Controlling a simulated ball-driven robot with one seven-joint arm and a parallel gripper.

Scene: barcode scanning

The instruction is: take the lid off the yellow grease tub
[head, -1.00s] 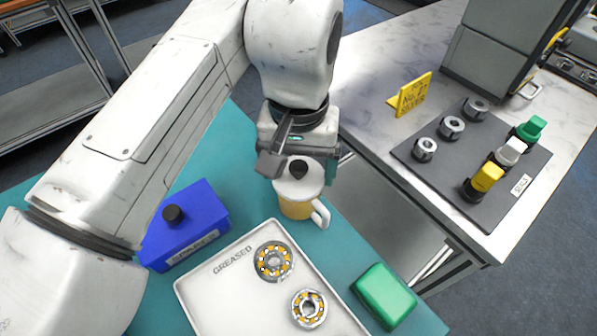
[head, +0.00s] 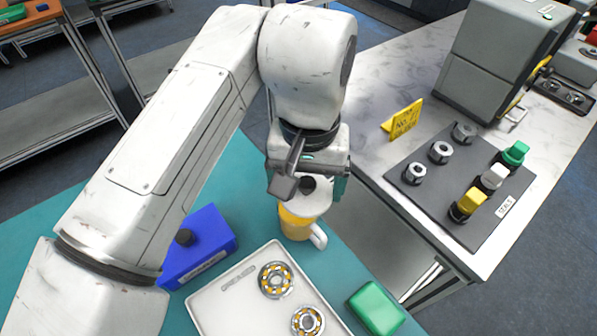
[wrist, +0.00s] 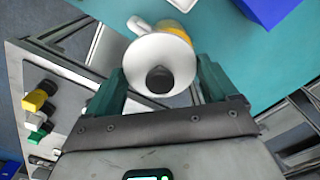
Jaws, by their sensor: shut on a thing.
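The yellow grease tub (head: 295,228), with a white side handle, stands on the teal table. Its white lid (head: 317,204) with a black knob is under my gripper (head: 308,186). The lid sits offset to the right of the tub and looks raised and slightly tilted, with yellow showing at the left. In the wrist view, the round lid (wrist: 150,52) lies between my gripper's green fingers (wrist: 162,85) and covers most of the tub (wrist: 178,28). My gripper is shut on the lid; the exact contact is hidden.
A blue box (head: 215,245) with a black knob stands left of the tub. A pale tray (head: 235,308) with two bearings lies in front, beside a green block (head: 376,307). The right counter holds a dark board (head: 440,192) with several parts and a yellow sign (head: 403,120).

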